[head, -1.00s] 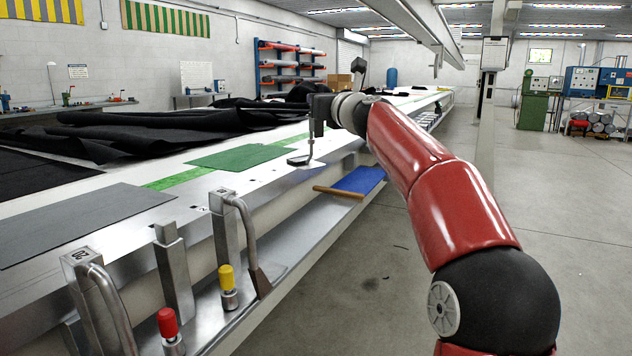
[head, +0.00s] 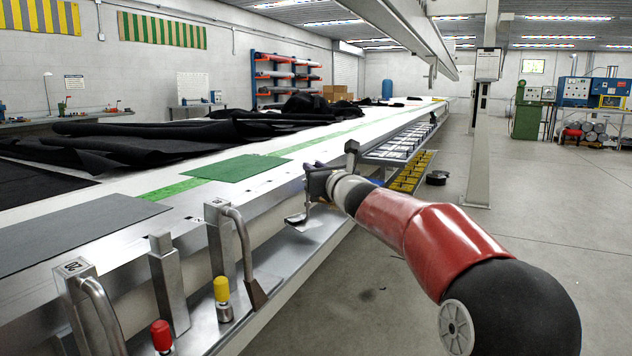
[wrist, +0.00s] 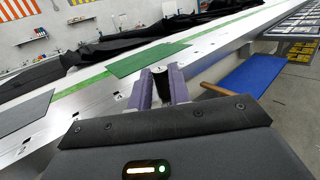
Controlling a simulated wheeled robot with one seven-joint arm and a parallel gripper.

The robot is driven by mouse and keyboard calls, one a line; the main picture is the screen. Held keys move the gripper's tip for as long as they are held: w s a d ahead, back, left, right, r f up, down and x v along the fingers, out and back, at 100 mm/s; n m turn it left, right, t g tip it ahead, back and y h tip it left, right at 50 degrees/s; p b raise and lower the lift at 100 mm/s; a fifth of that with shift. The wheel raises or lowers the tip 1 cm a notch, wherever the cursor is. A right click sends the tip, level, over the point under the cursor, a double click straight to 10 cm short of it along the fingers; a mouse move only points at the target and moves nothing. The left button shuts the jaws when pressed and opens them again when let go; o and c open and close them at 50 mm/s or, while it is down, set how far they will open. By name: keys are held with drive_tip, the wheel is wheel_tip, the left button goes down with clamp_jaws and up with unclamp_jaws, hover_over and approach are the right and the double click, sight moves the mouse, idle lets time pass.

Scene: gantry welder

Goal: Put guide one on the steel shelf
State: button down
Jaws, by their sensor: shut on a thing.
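My gripper (head: 313,184) is shut on a slim metal piece, which I take to be guide one (head: 297,218). The guide hangs upright below the fingers, with a dark-edged foot at its lower end. In the wrist view, the top of the guide (wrist: 160,82) shows between the two purple fingers (wrist: 161,74). The steel shelf (head: 283,262) runs low along the table's side. The foot appears beside the table's edge and above the shelf; I cannot tell whether it touches.
Metal posts with bent tubes (head: 222,245), a red-capped piece (head: 162,336) and a yellow-capped piece (head: 222,298) stand at the near left. Black cloth (head: 150,140) covers the far tabletop.

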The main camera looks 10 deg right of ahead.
drive_tip(key=shift+f, duration=1.35)
drive_tip(key=shift+b, duration=0.3)
drive_tip(key=c, duration=1.3)
unclamp_jaws()
drive_tip(key=shift+f, duration=0.1)
drive_tip(key=b+v, duration=0.1)
drive_tip(key=v, duration=1.1)
drive_tip(key=shift+b, duration=0.35)
drive_tip(key=shift+a, duration=0.1)
